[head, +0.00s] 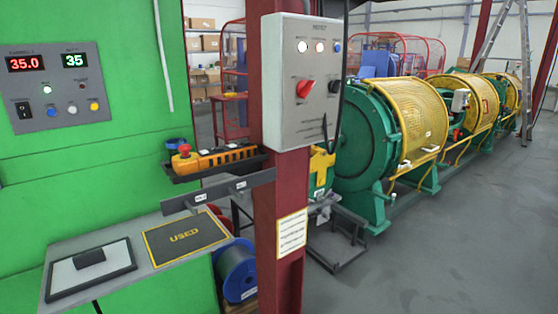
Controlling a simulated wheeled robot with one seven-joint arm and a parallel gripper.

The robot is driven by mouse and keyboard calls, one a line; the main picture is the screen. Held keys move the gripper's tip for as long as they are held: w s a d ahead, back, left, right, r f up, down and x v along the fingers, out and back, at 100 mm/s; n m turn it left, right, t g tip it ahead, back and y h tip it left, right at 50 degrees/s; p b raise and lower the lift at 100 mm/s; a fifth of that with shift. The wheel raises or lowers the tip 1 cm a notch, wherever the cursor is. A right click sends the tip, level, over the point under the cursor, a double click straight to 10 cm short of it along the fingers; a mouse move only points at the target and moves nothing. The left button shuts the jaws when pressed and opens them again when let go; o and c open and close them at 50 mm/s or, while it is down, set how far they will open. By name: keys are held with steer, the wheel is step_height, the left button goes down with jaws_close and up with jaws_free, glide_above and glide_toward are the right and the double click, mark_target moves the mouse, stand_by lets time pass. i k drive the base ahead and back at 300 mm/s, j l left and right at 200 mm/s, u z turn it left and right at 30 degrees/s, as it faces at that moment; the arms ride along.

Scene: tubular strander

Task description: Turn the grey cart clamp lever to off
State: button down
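I cannot make out a clamp lever for certain. A low dark frame (340,260), perhaps the cart, stands on the floor just right of the red column. A small grey part (324,203) sits at its top, below a yellow and green machine part (320,168). It is too small to tell whether this is the lever or how it is set. The column hides the left side of this area. My gripper is not in view.
The red column (291,205) carries a grey control box (300,125) with a red knob. A table (140,237), a grey bar with tags (215,191) and a blue spool (236,272) stand left. Green machines with yellow guards (415,112) line the back. Floor at right is clear.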

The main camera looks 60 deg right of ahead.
mark_target(326, 215)
steer(key=l+z, duration=0.1)
steer(key=z, duration=0.7)
steer(key=i+l+z, duration=0.1)
steer(key=z, duration=0.3)
steer(key=i+z, duration=0.1)
steer(key=z, duration=0.3)
steer(key=i+l+z, duration=0.15)
steer(key=i, duration=0.05)
